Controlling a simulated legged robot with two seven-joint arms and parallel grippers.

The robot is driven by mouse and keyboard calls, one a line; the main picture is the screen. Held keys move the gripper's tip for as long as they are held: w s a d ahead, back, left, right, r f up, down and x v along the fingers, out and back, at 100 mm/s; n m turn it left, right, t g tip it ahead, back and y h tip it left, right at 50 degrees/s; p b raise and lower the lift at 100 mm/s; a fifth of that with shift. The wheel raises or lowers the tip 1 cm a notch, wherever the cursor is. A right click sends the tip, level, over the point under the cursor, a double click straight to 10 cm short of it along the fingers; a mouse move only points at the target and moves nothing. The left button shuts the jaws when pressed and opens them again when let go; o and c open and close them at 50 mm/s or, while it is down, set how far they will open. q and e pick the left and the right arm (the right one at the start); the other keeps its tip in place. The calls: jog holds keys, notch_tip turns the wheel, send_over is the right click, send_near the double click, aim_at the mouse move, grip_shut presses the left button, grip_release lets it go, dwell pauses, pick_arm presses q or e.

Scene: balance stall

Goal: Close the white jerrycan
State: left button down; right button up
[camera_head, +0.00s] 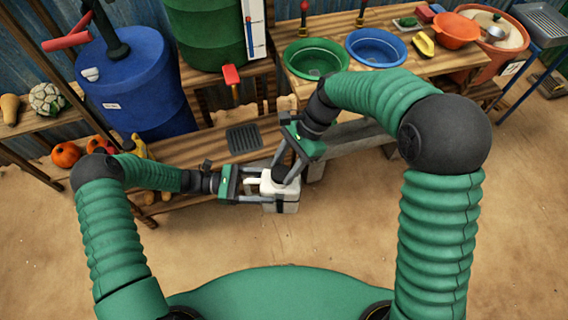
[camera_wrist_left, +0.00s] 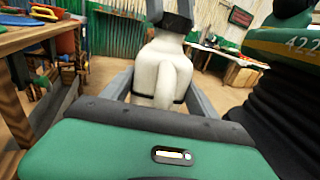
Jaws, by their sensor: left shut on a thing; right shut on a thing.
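The white jerrycan (camera_head: 287,189) is upright in front of the low wooden bench. My left gripper (camera_head: 264,191) is shut on it from the left side. In the left wrist view the jerrycan (camera_wrist_left: 160,62) sits between my two grey fingers, with its handle facing the camera. My right gripper (camera_head: 284,172) comes down from above and is shut on a dark piece that looks like the cap (camera_head: 280,174), at the top of the jerrycan. I cannot tell whether the cap is seated on the neck, as the fingers hide the joint.
A blue barrel (camera_head: 135,90) and a green barrel (camera_head: 208,35) stand behind. A dark drain grate (camera_head: 243,138) lies on the bench (camera_head: 205,145). A green basin (camera_head: 316,58) and a blue basin (camera_head: 376,47) are on the back-right table. The sandy floor in front is clear.

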jog(key=m+t, duration=0.1)
jog(key=m, duration=0.1)
jog(key=m+t, duration=0.1)
jog(key=m, duration=0.1)
jog(key=s+m+t, duration=0.1)
jog(key=m, duration=0.2)
jog(key=shift+r+y, duration=0.1)
jog(key=shift+y, duration=0.3)
jog(key=m+t, duration=0.1)
jog(key=m, duration=0.2)
jog(key=m+t, duration=0.1)
jog(key=shift+s+a+t+h, duration=0.15)
jog(key=shift+s+t+h, duration=0.15)
jog(key=shift+s, duration=0.05)
jog(key=m, duration=0.1)
jog(key=m+t+h, duration=0.1)
jog(key=m, duration=0.3)
jog(key=shift+s+a+t+h, duration=0.2)
jog(key=shift+s+t+h, duration=0.1)
jog(key=shift+t, duration=0.1)
jog(key=shift+w+m, duration=0.1)
jog(key=shift+m, duration=0.4)
jog(key=shift+w+a+m+t, duration=0.15)
jog(key=shift+w+m+t, duration=0.15)
jog(key=shift+m, duration=0.1)
